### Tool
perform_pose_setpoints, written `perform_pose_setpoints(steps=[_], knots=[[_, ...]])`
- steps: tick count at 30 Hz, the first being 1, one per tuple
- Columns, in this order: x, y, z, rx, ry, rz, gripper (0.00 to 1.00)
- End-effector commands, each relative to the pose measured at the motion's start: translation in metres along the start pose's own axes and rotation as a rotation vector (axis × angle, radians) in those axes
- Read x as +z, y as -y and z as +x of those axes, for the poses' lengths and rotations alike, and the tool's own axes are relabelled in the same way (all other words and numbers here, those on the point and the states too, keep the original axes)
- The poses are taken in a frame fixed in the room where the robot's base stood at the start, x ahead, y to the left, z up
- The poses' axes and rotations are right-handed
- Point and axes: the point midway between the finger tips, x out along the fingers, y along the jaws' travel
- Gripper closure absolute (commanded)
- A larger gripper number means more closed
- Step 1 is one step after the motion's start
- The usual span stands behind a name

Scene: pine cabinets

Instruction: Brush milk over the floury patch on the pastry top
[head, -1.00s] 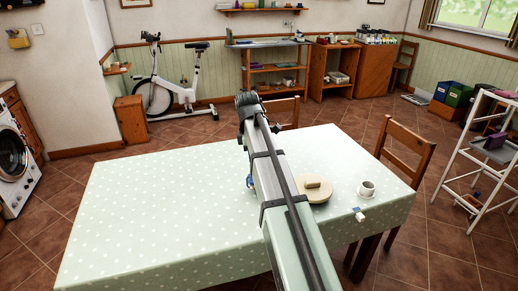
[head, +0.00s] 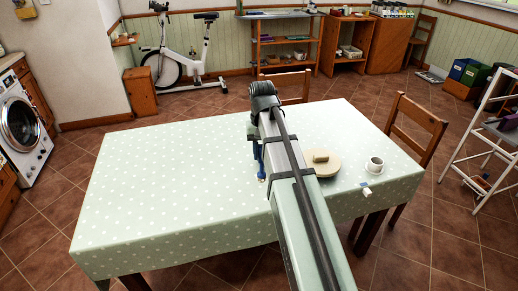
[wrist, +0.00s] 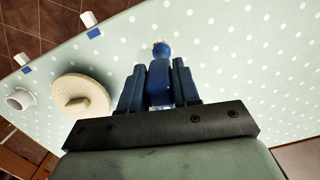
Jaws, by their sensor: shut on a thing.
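My gripper (wrist: 160,85) is shut on a blue brush (wrist: 160,75), with its pale tip pointing away from the jaws. In the head view my gripper (head: 259,152) hangs over the table, left of the round board (head: 322,173), and the brush tip (head: 262,179) points down. The floury patch is too small to make out. The brush is apart from both.
The table (head: 165,190) has a dotted green cloth, and its left half is clear. A small white-and-blue item (head: 366,190) sits at the near edge; the wrist view shows another (wrist: 90,25). Chairs (head: 415,130) stand at the right and far sides.

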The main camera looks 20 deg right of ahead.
Motion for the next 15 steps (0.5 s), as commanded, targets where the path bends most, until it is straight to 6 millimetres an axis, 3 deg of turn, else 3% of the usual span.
perform_pose_setpoints(steps=[15], knots=[[-0.020, -0.057, -0.010, -0.083, -0.004, 0.824, 1.00]])
